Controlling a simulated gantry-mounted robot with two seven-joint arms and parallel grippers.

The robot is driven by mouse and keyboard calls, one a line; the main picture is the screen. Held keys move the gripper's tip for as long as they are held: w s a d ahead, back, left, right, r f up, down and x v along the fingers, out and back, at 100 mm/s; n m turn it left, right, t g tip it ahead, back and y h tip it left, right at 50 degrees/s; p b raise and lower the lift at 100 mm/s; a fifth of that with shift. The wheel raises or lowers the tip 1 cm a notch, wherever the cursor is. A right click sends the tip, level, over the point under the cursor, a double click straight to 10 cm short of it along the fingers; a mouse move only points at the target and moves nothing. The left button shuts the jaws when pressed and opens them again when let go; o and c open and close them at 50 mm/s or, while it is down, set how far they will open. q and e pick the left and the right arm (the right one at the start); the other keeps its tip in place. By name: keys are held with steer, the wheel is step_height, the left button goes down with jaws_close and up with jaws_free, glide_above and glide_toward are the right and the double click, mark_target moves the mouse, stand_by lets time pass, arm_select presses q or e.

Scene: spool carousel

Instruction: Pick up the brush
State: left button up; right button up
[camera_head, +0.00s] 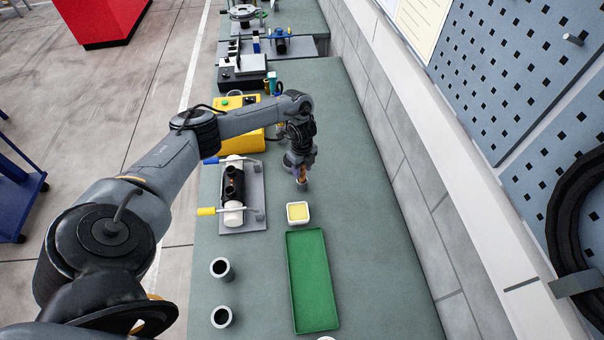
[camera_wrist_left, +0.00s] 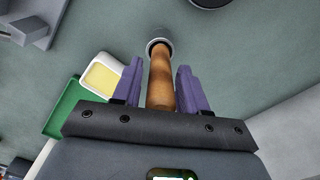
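The brush (camera_wrist_left: 162,80) has a brown wooden handle that stands up out of a small grey round holder (camera_wrist_left: 150,43) in the left wrist view. In the head view the small holder (camera_head: 302,186) shows just below my left gripper (camera_head: 299,163). My left gripper, with purple fingers, also shows in the left wrist view (camera_wrist_left: 160,82). Its fingers are apart, one on each side of the handle, with a visible gap on both sides. The lower end of the brush is hidden in the holder. My right gripper is not in view.
A white dish with yellow contents (camera_head: 298,212) and a green tray (camera_head: 313,280) lie close by on the bench. Two grey cups (camera_head: 221,268) stand at lower left. A fixture with a white cylinder (camera_head: 234,195) and a yellow box (camera_head: 240,132) are left of the gripper. The bench's right side is clear.

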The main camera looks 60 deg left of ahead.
arm_select(q)
jaws_close()
